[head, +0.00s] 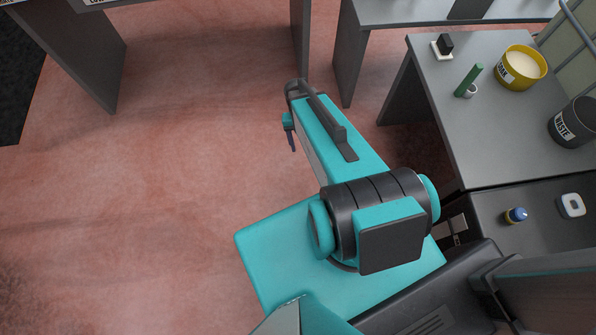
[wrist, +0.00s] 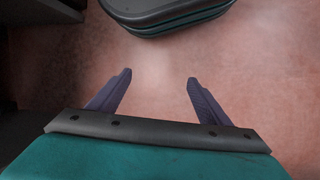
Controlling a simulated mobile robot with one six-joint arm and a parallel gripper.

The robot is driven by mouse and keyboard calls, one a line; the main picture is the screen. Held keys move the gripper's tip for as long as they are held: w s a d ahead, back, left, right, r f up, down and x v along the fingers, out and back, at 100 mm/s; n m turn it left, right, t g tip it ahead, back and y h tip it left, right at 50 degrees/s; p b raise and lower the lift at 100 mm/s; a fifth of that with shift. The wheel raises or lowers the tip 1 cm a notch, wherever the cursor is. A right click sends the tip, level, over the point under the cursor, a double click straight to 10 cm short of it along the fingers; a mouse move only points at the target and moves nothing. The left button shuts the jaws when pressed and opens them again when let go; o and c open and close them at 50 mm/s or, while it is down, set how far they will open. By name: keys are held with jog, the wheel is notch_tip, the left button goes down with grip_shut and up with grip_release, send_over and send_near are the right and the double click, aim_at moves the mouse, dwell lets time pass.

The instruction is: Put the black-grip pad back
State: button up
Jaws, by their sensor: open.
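A small white pad with a black block-shaped grip (head: 444,46) sits upright near the far left corner of the grey table (head: 425,78) at the right of the head view. My gripper (wrist: 158,78) is open and empty in the wrist view, with bare floor between its fingers. In the head view, my gripper (head: 291,140) hangs at the far end of my arm, over the floor and left of the table, well apart from the pad. The pad is not in the wrist view.
The table also holds a green stick (head: 473,77) in a small white ring, a yellow bowl (head: 521,68) and a black waste bin (head: 574,123). A blue-topped item (head: 515,215) and a white square piece (head: 571,205) lie on a darker lower surface. Reddish floor (head: 200,130) is clear.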

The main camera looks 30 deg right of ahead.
jog(key=s+a+f+n+g, duration=0.1)
jog(key=s+a+f+n, duration=0.1)
jog(key=s+a, duration=0.3)
jog(key=s+a+f+n, duration=0.2)
jog(key=s+a, duration=0.3)
jog(key=s, duration=0.4)
jog(key=shift+a+n+g, duration=0.15)
jog(key=shift+n+g, duration=0.25)
jog(key=shift+n, duration=0.1)
dwell(0.4)
